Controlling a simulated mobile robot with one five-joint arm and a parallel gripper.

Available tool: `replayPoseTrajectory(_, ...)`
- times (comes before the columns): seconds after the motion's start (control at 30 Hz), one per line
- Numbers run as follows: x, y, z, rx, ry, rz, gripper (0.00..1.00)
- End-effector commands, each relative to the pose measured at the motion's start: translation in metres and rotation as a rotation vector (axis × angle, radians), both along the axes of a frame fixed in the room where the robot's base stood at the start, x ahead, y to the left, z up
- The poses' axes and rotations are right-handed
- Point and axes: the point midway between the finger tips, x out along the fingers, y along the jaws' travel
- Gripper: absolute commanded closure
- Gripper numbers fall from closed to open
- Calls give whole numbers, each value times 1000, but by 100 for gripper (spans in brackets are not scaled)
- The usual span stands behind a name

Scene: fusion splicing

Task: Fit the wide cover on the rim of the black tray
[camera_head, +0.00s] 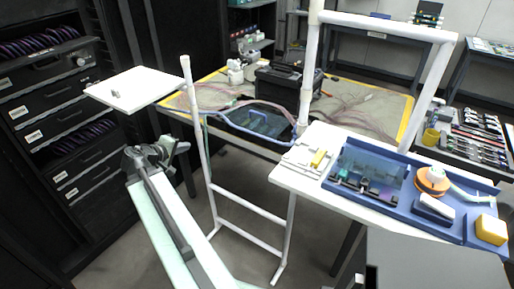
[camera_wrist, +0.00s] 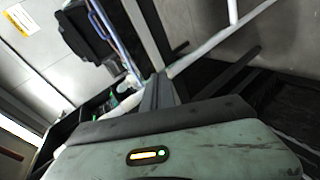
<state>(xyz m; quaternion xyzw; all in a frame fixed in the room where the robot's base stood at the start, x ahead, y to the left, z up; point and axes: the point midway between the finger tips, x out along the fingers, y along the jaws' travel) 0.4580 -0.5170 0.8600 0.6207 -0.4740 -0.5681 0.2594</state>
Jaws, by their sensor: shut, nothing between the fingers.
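On the right-hand white table, a blue tray (camera_head: 400,207) holds a clear bluish panel (camera_head: 372,162), which may be the wide cover. Dark small parts (camera_head: 365,190) sit along its front edge; I cannot tell whether they belong to the black tray. A second dark see-through panel (camera_head: 262,122) lies in a blue frame at the work table's front edge. My gripper (camera_head: 157,152) is at the left, over the floor, well apart from both panels. It is shut and empty. The wrist view shows mostly my own wrist, with neither panel clearly visible.
A white post frame (camera_head: 240,205) stands between my arm and the right-hand table (camera_head: 300,185). A white board (camera_head: 134,88) is just behind my gripper. Black drawer cabinets (camera_head: 60,120) fill the left. An orange spool (camera_head: 432,181) and yellow block (camera_head: 491,229) sit on the blue tray.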

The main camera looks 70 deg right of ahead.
Motion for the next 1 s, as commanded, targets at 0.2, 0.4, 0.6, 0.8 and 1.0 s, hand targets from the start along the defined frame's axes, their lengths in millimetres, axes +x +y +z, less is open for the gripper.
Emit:
replayPoseTrajectory(0.2, -113, -113, -26, -325, 216, -73, 100)
replayPoseTrajectory(0.4, -149, -139, -13, -420, 322, -82, 100)
replayPoseTrajectory(0.6, -150, -144, -8, -425, 328, -82, 100)
replayPoseTrajectory(0.8, -158, -178, -9, -423, 328, -84, 100)
replayPoseTrajectory(1.0, -168, -221, -9, -424, 327, -83, 100)
